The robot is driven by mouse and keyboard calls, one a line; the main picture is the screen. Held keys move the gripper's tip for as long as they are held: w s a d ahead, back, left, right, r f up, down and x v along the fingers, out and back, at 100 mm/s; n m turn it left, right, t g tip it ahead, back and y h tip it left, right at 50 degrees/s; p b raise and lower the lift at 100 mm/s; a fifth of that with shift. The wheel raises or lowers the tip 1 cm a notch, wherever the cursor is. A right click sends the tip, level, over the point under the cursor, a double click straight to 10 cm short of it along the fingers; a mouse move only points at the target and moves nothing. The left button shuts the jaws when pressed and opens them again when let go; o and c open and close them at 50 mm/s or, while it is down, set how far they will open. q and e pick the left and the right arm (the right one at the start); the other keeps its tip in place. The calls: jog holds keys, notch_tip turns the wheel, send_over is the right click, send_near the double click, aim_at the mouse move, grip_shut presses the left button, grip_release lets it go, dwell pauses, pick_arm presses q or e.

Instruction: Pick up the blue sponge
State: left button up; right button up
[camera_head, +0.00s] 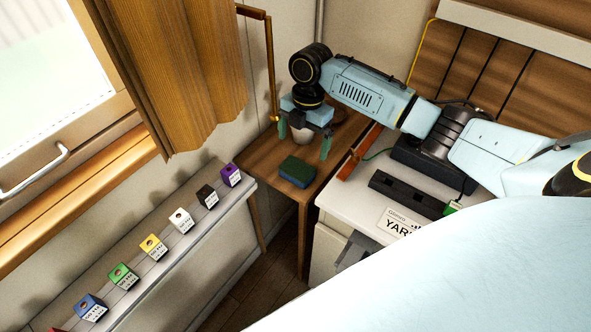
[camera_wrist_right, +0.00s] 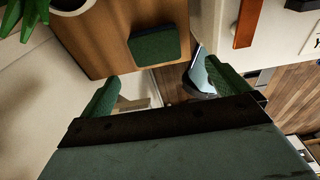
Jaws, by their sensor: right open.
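The blue sponge (camera_head: 298,171) lies flat on a small brown wooden table (camera_head: 270,160) in the corner. Its top looks dark green and its side dark blue. In the right wrist view the sponge (camera_wrist_right: 160,46) shows as a green-topped block near the table's edge, ahead of the fingers. My right gripper (camera_head: 304,142) is open and empty, with its green fingers pointing down. It hangs above and behind the sponge in the head view, apart from it. The fingers also show in the right wrist view (camera_wrist_right: 165,85). I do not see my left gripper.
A white plant pot (camera_wrist_right: 72,4) stands on the table behind the sponge. A white cabinet (camera_head: 330,225) with dark devices is at the right. A ledge (camera_head: 150,285) with several colored cubes runs along the left. A brown curtain (camera_head: 180,80) hangs at the window.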

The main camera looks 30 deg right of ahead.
aim_at(297, 168)
jog(key=f, duration=0.3)
jog(key=shift+w+a+f, duration=0.1)
jog(key=shift+a+f, duration=0.15)
jog(key=shift+f, duration=0.15)
jog(key=shift+f+b, duration=0.1)
jog(key=shift+b, duration=0.2)
jog(key=f, duration=0.1)
jog(key=f+b, duration=0.1)
jog(key=f, duration=0.3)
jog(key=shift+w+a, duration=0.1)
jog(key=shift+a, duration=0.3)
jog(key=shift+f, duration=0.1)
jog(key=shift+c, duration=0.3)
pick_arm(q)
jog(key=a, duration=0.1)
jog(key=s+a+f, duration=0.1)
jog(key=a+f, duration=0.1)
jog(key=shift+s+a+f, duration=0.1)
jog(key=shift+s+a, duration=0.2)
jog(key=shift+s, duration=0.1)
pick_arm(e)
jog(key=c, duration=0.8)
